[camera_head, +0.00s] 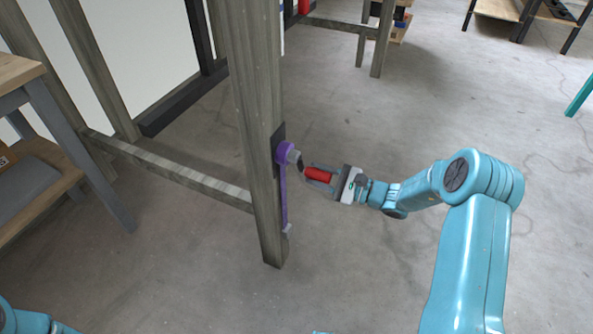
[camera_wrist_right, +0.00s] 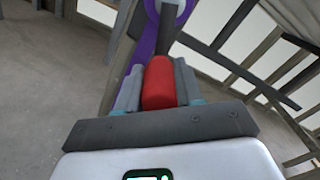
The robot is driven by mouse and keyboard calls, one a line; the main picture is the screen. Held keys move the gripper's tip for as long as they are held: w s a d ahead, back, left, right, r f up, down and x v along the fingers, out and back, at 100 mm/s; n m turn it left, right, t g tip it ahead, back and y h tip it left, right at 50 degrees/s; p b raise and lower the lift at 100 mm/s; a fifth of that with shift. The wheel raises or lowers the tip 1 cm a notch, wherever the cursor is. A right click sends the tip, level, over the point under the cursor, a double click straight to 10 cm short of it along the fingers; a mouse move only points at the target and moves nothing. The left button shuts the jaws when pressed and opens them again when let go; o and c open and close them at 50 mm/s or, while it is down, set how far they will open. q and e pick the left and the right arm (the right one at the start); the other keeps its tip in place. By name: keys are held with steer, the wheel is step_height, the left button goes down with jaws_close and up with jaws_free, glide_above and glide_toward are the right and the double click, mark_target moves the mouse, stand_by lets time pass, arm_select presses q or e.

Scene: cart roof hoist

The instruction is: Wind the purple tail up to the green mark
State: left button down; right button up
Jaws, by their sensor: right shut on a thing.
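A purple winch drum (camera_head: 285,152) sits on a dark plate on the wooden post. The purple tail (camera_head: 284,203) hangs from it down the post, with a small pale piece at its lower end. A dark crank arm (camera_head: 300,162) links the drum to a red handle (camera_head: 321,174). My right gripper (camera_head: 312,175) is shut on the red handle. In the right wrist view the red handle (camera_wrist_right: 160,83) lies between both fingers, with the purple tail (camera_wrist_right: 146,36) beyond. I cannot make out the green mark. My left gripper is out of view.
The wooden post (camera_head: 256,110) stands right beside the handle, with a low cross rail (camera_head: 170,170) running left from it. A workbench (camera_head: 50,150) is at the left. The concrete floor right of the post is clear around my right arm.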

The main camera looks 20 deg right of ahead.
steer(key=shift+w+d+r, duration=1.05)
steer(key=shift+d+r, duration=0.15)
steer(key=shift+r, duration=0.05)
steer(key=r, duration=0.1)
steer(key=r+p, duration=0.2)
steer(key=shift+w+d+r, duration=0.35)
steer(key=shift+d+r, duration=0.05)
